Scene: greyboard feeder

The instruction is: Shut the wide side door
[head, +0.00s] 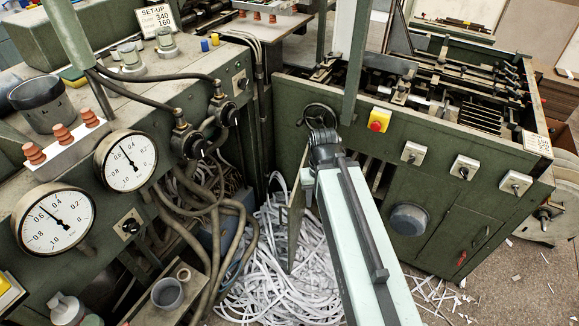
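A green door panel (296,224) on the front of the green machine stands swung out, seen nearly edge-on, just left of my arm. Behind my arm is a dark opening with upright slats (378,176). My pale arm reaches up from the bottom of the head view and covers part of the door and opening. My gripper (322,148) is at its dark far end, near a round black handwheel. Its fingers are not clear, and I cannot tell whether it touches anything. Another door panel (470,237) with a red handle, further right, looks flush with the machine front.
White paper strips (280,270) are heaped on the floor around the open door's foot. A gauge console (75,170) with hoses stands at the left. A red button on a yellow box (379,120) and a round grey knob (409,219) stick out of the machine front.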

